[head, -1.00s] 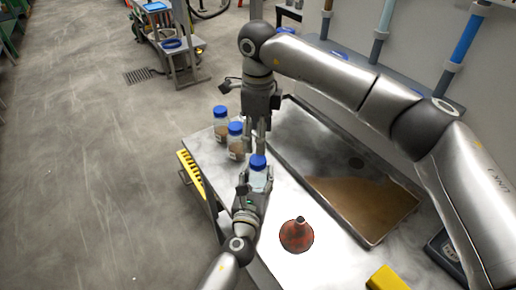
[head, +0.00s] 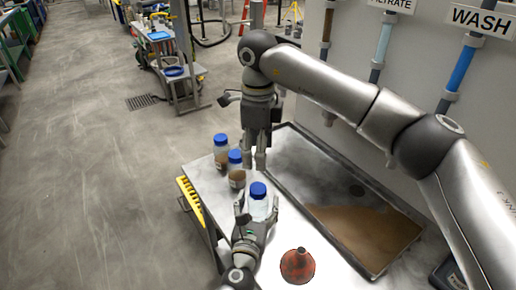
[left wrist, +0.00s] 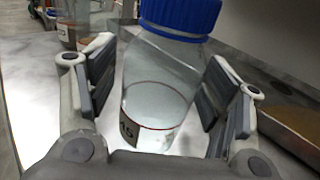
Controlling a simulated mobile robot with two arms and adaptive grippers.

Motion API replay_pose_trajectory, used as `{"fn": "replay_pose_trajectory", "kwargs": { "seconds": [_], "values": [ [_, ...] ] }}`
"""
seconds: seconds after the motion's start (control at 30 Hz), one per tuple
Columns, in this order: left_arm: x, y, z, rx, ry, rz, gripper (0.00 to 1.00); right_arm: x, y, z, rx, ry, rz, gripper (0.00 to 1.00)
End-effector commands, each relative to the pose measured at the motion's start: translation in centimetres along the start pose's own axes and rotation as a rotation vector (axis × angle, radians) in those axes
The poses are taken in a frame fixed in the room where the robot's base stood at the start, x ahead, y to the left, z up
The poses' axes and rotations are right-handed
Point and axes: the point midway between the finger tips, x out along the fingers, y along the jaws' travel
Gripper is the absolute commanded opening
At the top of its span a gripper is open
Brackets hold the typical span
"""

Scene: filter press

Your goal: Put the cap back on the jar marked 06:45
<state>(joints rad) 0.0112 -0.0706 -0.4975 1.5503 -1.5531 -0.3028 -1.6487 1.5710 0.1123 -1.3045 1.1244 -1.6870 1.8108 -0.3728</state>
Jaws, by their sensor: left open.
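A clear jar (head: 257,208) with a blue cap (head: 258,189) on its top stands near the tray's left side. My left gripper (head: 256,210) is open, with its fingers on either side of this jar. In the left wrist view the jar (left wrist: 160,105) stands between the spread pads, apart from them, with the blue cap (left wrist: 182,14) over its mouth. Only part of its label (left wrist: 129,131) shows, perhaps ending in 45. My right gripper (head: 256,160) hangs above and behind the cap, apart from it, and shows no object; its finger gap is unclear.
Two more blue-capped jars with brown contents (head: 221,156) (head: 236,178) stand behind left. A shallow tray (head: 322,214) with brown material lies to the right. A yellow rack (head: 190,197) is at the left edge.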

Motion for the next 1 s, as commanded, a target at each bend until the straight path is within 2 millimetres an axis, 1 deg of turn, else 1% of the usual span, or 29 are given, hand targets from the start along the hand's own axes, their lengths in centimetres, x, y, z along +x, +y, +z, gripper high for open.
{"fn": "replay_pose_trajectory", "kwargs": {
  "seconds": [0.17, 0.27, 0.37, 0.6, 0.7, 0.83, 1.0],
  "values": [
    [-0.2, 0.0, 0.0, 0.000, 0.000, 0.000, 0.73, 0.0, 0.0, 0.0, 0.000, 0.000, 0.000, 0.64],
    [-1.0, 0.0, -0.1, 0.000, 0.002, 0.000, 0.73, 0.0, 0.0, 0.0, 0.000, 0.000, 0.000, 0.64],
    [-2.7, 0.0, -0.2, 0.000, 0.003, 0.000, 0.73, 0.0, 0.0, 0.0, 0.000, 0.000, 0.000, 0.64],
    [-7.9, 0.0, -0.1, 0.002, 0.002, -0.001, 0.73, 0.0, 0.0, 0.0, 0.000, 0.000, 0.000, 0.64],
    [-9.7, 0.0, -0.1, 0.001, 0.003, -0.001, 0.73, 0.0, 0.0, 0.0, 0.000, 0.000, 0.000, 0.64],
    [-11.2, 0.0, -0.1, 0.001, 0.002, -0.001, 0.73, 0.0, 0.0, 0.0, 0.000, 0.000, 0.000, 0.64],
    [-12.0, 0.0, 0.0, 0.000, 0.001, 0.000, 0.73, 0.0, 0.0, 0.0, 0.000, 0.000, 0.000, 0.64]
  ]
}}
